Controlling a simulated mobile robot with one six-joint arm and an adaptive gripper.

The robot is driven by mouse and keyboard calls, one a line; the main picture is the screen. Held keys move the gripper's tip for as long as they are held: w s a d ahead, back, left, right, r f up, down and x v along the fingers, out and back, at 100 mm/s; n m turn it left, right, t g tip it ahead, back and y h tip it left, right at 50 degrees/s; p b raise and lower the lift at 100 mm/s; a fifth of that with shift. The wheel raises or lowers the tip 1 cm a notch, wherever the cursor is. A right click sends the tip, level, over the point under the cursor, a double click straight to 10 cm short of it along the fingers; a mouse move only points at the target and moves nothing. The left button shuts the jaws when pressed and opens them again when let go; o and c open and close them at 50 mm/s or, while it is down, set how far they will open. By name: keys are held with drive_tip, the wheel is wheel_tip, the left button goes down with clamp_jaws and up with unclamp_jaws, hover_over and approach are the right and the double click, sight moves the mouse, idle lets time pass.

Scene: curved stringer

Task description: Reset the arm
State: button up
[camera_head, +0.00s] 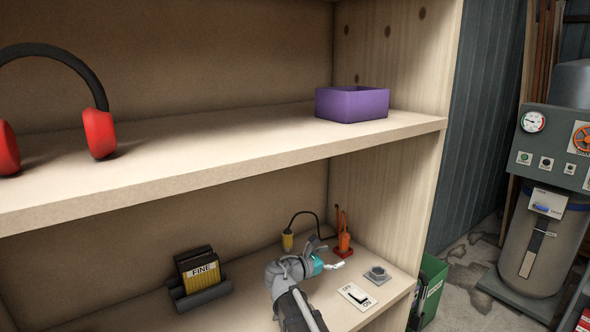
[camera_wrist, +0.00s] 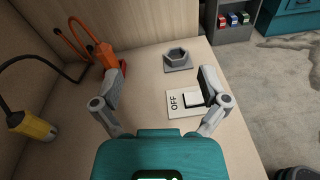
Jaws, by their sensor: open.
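My gripper (camera_wrist: 160,85) is open and empty in the wrist view, its two fingers spread above the lower shelf. In the head view, my gripper (camera_head: 328,266) is at the right part of the lower shelf, near an ON/OFF switch (camera_head: 357,296). In the wrist view the switch (camera_wrist: 190,101) lies ahead of the palm, close to the right finger. No contact shows between finger and switch.
A grey hex socket (camera_wrist: 177,59) and an orange tool (camera_wrist: 105,54) stand beyond my fingers. A yellow plug (camera_wrist: 38,128) with a black cable lies left. The upper shelf holds a purple box (camera_head: 352,103) and red earmuffs (camera_head: 99,134). A FINE sandpaper holder (camera_head: 200,290) stands left.

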drive_tip(key=s+d+f+m+g+y, duration=0.1)
drive_tip(key=s+d+f+m, duration=0.1)
drive_tip(key=f+m, duration=0.1)
drive_tip(key=s+d+f+m+g+y, duration=0.2)
drive_tip(key=s+d+f+m, duration=0.1)
drive_tip(key=s+d+f+m+g+y, duration=0.1)
drive_tip(key=s+d+f+m+g, duration=0.1)
drive_tip(key=s+d+f+m, duration=0.1)
drive_tip(key=shift+f+m+y, duration=0.3)
drive_tip(key=shift+f+m, duration=0.1)
drive_tip(key=s+a+f+m+g+y, duration=0.1)
drive_tip(key=s+f+m+g+y, duration=0.1)
drive_tip(key=s+f+m+y, duration=0.4)
drive_tip(key=s+a+f+m+g+y, duration=0.1)
drive_tip(key=s+m+g+y, duration=0.1)
drive_tip(key=s+m+y, duration=0.35)
wheel_tip(320, 180, down, 10)
drive_tip(key=s+m+h+b, duration=0.2)
drive_tip(key=b, duration=0.8)
wheel_tip(320, 180, up, 18)
drive_tip(key=p, duration=1.8)
drive_tip(key=shift+w+d, duration=0.15)
drive_tip(key=shift+w, duration=0.15)
